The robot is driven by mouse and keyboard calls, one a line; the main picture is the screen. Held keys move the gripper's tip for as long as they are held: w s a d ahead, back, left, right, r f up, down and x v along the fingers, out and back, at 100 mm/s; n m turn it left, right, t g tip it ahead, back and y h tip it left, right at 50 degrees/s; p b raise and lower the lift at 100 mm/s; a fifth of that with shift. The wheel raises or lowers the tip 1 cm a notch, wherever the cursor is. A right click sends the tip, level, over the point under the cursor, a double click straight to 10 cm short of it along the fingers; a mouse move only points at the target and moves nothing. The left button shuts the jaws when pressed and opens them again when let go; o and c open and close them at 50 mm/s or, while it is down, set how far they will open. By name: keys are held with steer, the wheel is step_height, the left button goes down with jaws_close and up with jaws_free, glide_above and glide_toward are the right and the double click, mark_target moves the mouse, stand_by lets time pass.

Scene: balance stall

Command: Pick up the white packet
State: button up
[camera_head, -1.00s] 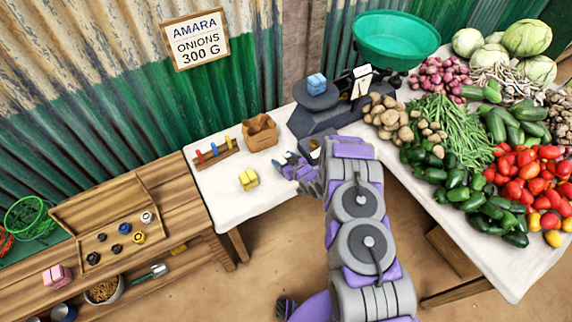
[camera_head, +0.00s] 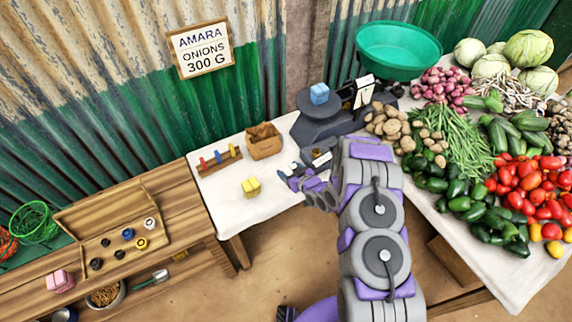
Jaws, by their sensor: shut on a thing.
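My gripper (camera_head: 290,180) is low over the white table (camera_head: 231,208), in front of the dark balance (camera_head: 317,122). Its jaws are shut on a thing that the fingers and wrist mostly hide. A small white shape, seemingly the white packet (camera_head: 321,158), shows just behind my wrist at the foot of the balance. Its outline is too small and too covered to tell clearly, and I cannot tell whether it touches the table.
A yellow packet (camera_head: 251,187) lies left of my gripper. A brown box (camera_head: 264,141) and a rack of coloured pegs (camera_head: 219,159) stand behind it. A blue packet (camera_head: 319,93) sits on the balance plate. Vegetables (camera_head: 470,170) fill the right table. A pink packet (camera_head: 60,281) lies on the bench.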

steer(key=s+d+r+p, duration=0.1)
steer(key=s+d, duration=0.4)
steer(key=s, duration=0.6)
steer(key=w+d+r+m+t+h+b, duration=0.1)
steer(key=w+d+r+m+h, duration=0.1)
steer(key=w+d+r, duration=0.4)
steer(key=w+d+r+m+t+h, duration=0.1)
steer(key=w+d+r+m+h, duration=0.2)
steer(key=r, duration=0.4)
steer(key=w+d+r+m+t+h+b, duration=0.1)
steer(key=d+r+h, duration=0.1)
steer(key=r, duration=0.6)
steer(key=w+d+r+m+h, duration=0.1)
steer(key=d+r+m, duration=0.15)
steer(key=r, duration=0.55)
steer(key=a+f+n+y+p, duration=0.1)
steer(key=a+f+n+y, duration=0.1)
steer(key=f, duration=0.6)
steer(key=a+f+n+y, duration=0.2)
steer(key=f+n, duration=0.1)
steer(key=f, duration=0.5)
steer(key=s+a+f+n+g+y+p, duration=0.1)
steer(key=s+a+f+n+g+y, duration=0.2)
steer(key=s+a+f, duration=0.7)
step_height(320, 180, down, 3)
steer(key=shift+s+r+y, duration=0.1)
steer(key=shift+s+y, duration=0.4)
